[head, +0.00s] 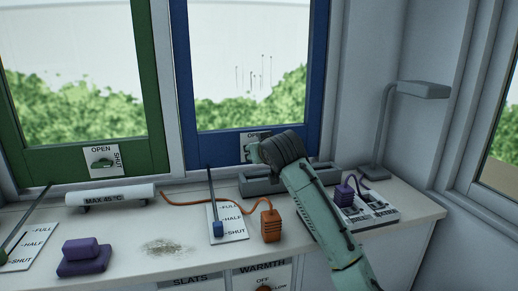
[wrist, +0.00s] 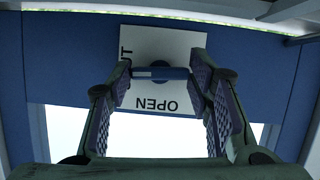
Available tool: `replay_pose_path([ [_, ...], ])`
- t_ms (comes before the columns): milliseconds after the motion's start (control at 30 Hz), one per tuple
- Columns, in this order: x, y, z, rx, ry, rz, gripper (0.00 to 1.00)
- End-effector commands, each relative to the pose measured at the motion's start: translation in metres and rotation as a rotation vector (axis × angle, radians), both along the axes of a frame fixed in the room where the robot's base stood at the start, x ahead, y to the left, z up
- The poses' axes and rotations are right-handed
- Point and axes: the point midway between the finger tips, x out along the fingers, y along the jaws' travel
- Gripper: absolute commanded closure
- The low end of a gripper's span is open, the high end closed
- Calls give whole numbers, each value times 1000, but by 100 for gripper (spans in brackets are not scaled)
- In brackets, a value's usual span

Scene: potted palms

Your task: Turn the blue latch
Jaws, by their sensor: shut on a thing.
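The blue latch (wrist: 158,74) is a small bar on a white plate (wrist: 158,52) marked OPEN and SHUT, on the blue window frame (head: 179,75). In the wrist view the bar lies level across the plate, with OPEN below it and SHUT at the left edge. My gripper (wrist: 161,80) is shut on the bar, with one finger at each end. In the head view my gripper (head: 254,149) covers most of the plate (head: 246,142), and the latch itself is hidden behind it.
A green window with its own green latch (head: 102,163) stands left. Below are a white heater tube (head: 110,196), an orange plug block (head: 270,225), a blue slider (head: 217,229), a purple block (head: 84,256), a grey tray (head: 262,185) and a lamp (head: 384,120).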

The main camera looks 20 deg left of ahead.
Motion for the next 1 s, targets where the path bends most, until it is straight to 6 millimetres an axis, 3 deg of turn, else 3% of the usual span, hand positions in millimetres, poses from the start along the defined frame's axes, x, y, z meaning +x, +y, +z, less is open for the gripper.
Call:
replay_pose_path([
  [467,0,-1,-1,88,61,0,81],
  [500,0,-1,-1,88,61,0,52],
  [767,1,-1,0,87,59,0,34],
  [1000,0,-1,0,86,58,0,33],
])
